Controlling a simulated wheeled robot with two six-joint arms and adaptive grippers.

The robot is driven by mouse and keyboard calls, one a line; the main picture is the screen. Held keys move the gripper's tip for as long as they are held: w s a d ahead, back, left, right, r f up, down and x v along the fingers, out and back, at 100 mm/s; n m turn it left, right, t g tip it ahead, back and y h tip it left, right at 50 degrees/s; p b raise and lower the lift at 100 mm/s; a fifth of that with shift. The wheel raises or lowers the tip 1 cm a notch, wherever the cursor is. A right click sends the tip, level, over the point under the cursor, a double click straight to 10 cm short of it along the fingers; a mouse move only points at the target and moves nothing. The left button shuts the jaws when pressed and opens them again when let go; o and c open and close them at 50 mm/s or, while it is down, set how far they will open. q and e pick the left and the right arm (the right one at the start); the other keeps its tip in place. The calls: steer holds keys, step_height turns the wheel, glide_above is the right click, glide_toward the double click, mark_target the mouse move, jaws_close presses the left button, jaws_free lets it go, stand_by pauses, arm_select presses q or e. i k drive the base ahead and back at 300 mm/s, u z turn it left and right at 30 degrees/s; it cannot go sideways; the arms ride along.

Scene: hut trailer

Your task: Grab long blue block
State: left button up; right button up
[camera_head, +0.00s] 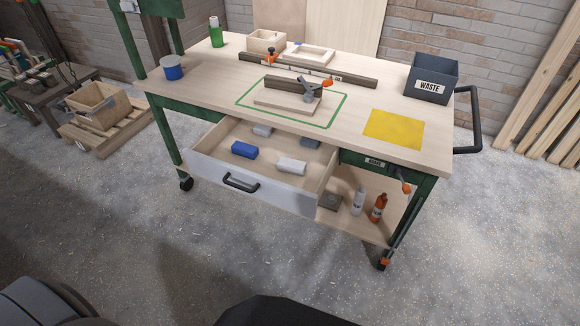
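A blue block (244,150) lies in the open drawer (209,168) of the workbench, toward the drawer's left front. A white block (291,166) lies to its right. A light grey block (263,130) and a darker grey block (309,142) lie farther back in the drawer, partly under the tabletop. Neither of my grippers shows in the head view. Dark rounded shapes at the bottom edge look like parts of my own body, well apart from the drawer.
The wooden tabletop (218,85) holds a clamp fixture (309,91), a yellow sheet (394,129), a waste bin (431,78) and a blue cup (172,68). The drawer's black handle (241,183) sticks out forward. Bottles (378,208) stand on the lower shelf. The floor in front is clear.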

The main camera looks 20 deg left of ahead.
mark_target(248, 151)
steer(key=z, duration=0.25)
steer(key=i, duration=0.9)
steer(key=u, duration=1.05)
